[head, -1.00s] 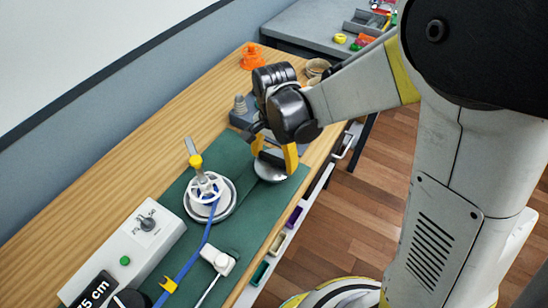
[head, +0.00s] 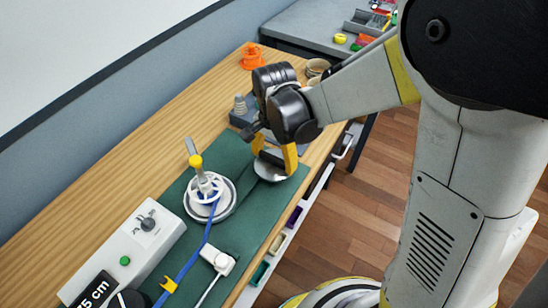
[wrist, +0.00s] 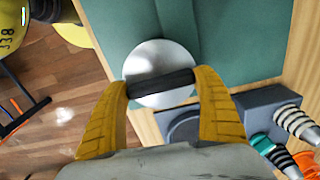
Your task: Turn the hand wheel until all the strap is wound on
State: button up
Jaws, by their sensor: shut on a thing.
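The white hand wheel (head: 207,187) stands on a round silver base on the green mat, with a yellow knob (head: 195,161) at its upper left. The blue strap (head: 191,262) runs from the wheel toward the lower left, with a yellow clip (head: 168,285) on it. My gripper (head: 274,155) is apart from the wheel, up and to its right. In the wrist view my gripper (wrist: 163,86) is shut on a dark bar (wrist: 161,85) across a silver disc (wrist: 158,58). The disc also shows in the head view (head: 269,171). Whether bar and disc are joined is unclear.
A white control box (head: 128,253) with a knob, green button and display ending in "5 cm" stands lower left. A small white fitting (head: 220,261) sits right of the strap. Grey and orange parts (head: 251,56) stand farther back. The bench's edge is on the right.

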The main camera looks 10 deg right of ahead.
aim_at(274, 157)
dwell(0.4)
jog(key=o, duration=1.1)
jog(key=shift+o, duration=0.2)
jog(key=shift+r, duration=0.1)
notch_tip(274, 157, up, 12)
